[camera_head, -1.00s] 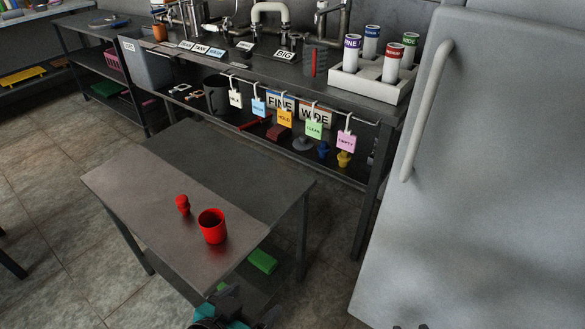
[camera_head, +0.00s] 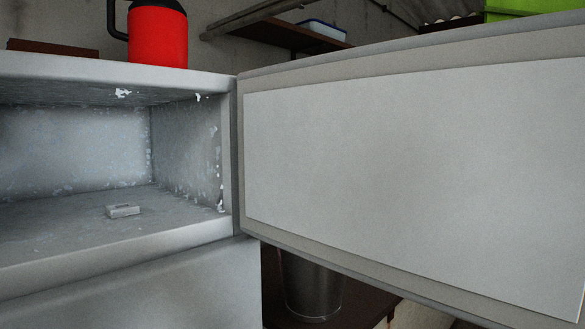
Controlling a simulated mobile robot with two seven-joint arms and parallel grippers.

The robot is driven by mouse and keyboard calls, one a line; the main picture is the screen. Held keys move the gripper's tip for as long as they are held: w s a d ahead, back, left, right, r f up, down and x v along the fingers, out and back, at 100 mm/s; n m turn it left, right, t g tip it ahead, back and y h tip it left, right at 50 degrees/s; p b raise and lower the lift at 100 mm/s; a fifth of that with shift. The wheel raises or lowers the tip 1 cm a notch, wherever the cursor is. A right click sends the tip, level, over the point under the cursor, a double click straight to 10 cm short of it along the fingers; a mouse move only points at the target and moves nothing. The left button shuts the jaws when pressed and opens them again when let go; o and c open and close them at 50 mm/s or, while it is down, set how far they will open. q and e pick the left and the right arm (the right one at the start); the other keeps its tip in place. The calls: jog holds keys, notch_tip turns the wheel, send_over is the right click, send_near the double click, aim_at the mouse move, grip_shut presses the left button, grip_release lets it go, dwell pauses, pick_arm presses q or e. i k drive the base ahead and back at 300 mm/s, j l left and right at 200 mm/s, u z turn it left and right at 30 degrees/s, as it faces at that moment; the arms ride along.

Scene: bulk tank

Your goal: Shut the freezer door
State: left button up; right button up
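The freezer door (camera_head: 410,165) stands wide open on the right, its pale inner panel facing me. It is hinged at the right side of the freezer compartment (camera_head: 75,150). The compartment is open to view, with frost on its walls and a small grey block-like item (camera_head: 123,211) on its floor. The door's handle is not visible from this side. Neither of my grippers shows in the head view.
A red jug (camera_head: 158,35) with a black lid stands on top of the freezer. Below the door a metal bucket (camera_head: 311,287) stands on a dark brown surface. A wall shelf (camera_head: 280,35) holds a bluish-white container (camera_head: 325,32). Something bright green (camera_head: 530,9) is at the top right.

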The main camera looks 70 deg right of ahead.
aim_at(444, 171)
jog(key=k+l, duration=0.4)
jog(key=k, duration=0.15)
jog(key=k+l, duration=0.25)
jog(key=k+l+z, duration=0.15)
jog(key=l, duration=0.3)
jog(key=k+l, duration=0.1)
jog(key=l, duration=0.6)
jog(key=k+l+z, duration=0.1)
jog(key=l, duration=0.55)
